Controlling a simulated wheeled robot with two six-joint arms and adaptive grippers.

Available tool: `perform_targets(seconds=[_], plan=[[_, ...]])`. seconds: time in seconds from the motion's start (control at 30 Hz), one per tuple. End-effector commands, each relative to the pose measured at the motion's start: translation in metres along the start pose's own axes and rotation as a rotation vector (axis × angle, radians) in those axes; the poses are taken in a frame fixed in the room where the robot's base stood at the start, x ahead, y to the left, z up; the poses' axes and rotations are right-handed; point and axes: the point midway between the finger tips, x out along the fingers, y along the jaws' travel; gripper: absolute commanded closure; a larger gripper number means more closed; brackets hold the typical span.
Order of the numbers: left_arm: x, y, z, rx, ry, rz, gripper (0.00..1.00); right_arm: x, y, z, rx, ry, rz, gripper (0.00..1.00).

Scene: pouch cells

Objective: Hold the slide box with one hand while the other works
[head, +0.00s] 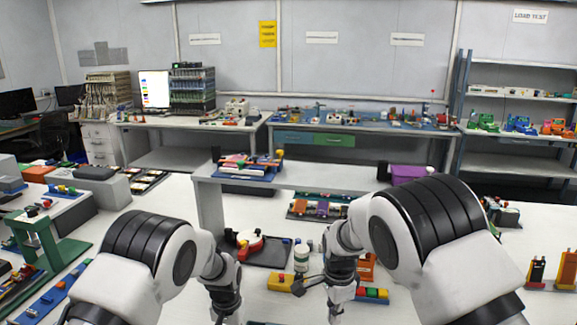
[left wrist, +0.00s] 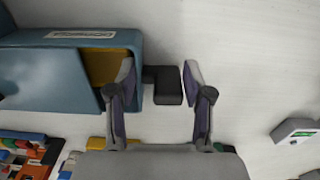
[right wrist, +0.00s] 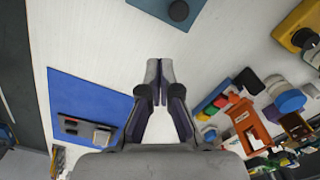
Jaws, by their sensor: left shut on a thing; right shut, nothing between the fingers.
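The slide box (left wrist: 60,80) is a blue-grey sleeve with a pale label, at the upper left of the left wrist view. A tan inner part (left wrist: 103,65) shows through its opening, and a dark block (left wrist: 166,85) sits at its right end. My left gripper (left wrist: 160,75) has its fingers on either side of this dark end and is shut on it. My right gripper (right wrist: 160,72) is shut and empty above bare white table. In the head view the right gripper (head: 337,308) is at the bottom edge, its fingertips cut off. I cannot make out the slide box there.
In the right wrist view a blue mat (right wrist: 75,95) lies left and an orange holder (right wrist: 250,130) with small coloured parts lies right. In the head view a raised white shelf (head: 330,180) stands behind my arms. Bare table (left wrist: 250,60) lies right of the slide box.

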Motion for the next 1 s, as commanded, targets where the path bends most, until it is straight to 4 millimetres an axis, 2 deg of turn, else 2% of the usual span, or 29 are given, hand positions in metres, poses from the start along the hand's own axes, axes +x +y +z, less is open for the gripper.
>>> perform_targets(seconds=[0.17,0.27,0.43,0.73,0.9,1.0], plan=[[0.001,0.0,0.0,0.0,-0.001,0.0,0.95,-0.026,-0.007,0.011,-0.002,0.003,-0.004,1.0],[0.001,0.0,0.0,0.0,-0.001,0.0,0.95,-0.027,-0.007,0.014,-0.001,0.001,0.0,1.0],[0.001,0.0,0.0,0.0,-0.001,0.0,0.95,-0.008,-0.006,0.014,0.0,0.0,0.002,1.0],[0.001,0.0,0.0,0.0,-0.001,0.0,0.95,0.043,-0.006,0.013,0.0,-0.001,0.001,1.0],[0.001,0.0,0.0,0.0,-0.001,0.0,0.95,0.058,-0.007,0.013,-0.001,0.0,0.0,1.0],[0.001,0.0,0.0,0.0,-0.001,0.0,0.95,0.061,-0.007,0.013,0.0,0.0,-0.001,1.0]])
